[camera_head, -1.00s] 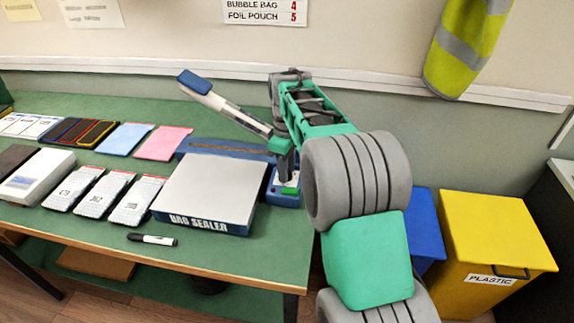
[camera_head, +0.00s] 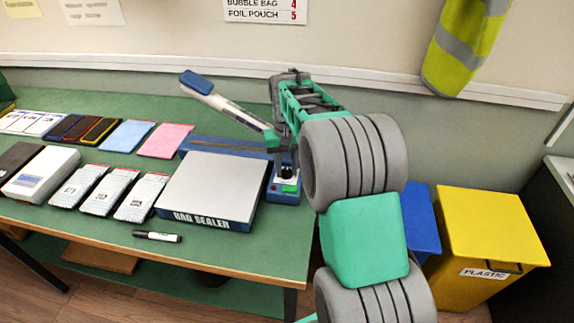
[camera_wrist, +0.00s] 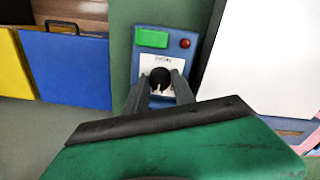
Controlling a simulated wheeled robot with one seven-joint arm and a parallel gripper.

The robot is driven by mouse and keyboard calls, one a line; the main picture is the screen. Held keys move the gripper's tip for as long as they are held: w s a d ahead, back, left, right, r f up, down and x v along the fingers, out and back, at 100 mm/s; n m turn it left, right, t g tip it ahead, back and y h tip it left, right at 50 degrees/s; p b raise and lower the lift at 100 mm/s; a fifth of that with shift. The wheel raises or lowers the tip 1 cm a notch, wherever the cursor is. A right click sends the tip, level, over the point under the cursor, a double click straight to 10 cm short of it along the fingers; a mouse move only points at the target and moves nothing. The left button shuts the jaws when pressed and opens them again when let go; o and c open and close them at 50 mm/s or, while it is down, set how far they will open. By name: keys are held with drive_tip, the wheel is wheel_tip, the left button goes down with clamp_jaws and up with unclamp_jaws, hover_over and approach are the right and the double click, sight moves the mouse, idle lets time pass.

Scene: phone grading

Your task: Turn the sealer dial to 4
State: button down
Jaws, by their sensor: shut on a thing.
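The bag sealer (camera_head: 208,190) is a blue and white machine on the green table, its lever raised to the upper left. Its blue control box (camera_head: 284,196) has a green display (camera_head: 290,188), also seen in the wrist view (camera_wrist: 151,37), and a red light (camera_wrist: 185,43). The black dial (camera_wrist: 160,76) sits on a white plate below them, with a pale pointer mark toward the picture's bottom. The plate's numbers are too small to read. My gripper (camera_wrist: 160,84) is shut on the dial, one finger on each side. In the head view the dial (camera_head: 287,172) shows under my wrist.
Phones, pouches and a marker (camera_head: 158,236) lie left of the sealer. A blue bin (camera_head: 420,225) and a yellow bin (camera_head: 490,228) stand right of the table. The raised lever (camera_head: 228,108) is close to my wrist. A wall chart (camera_head: 265,10) lists bag types with numbers.

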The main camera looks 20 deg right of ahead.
sight(286, 171)
drive_tip(key=shift+m, duration=1.2)
drive_tip(key=c, duration=1.3)
unclamp_jaws()
wheel_tip(286, 171, up, 8)
drive_tip(key=shift+f, duration=0.1)
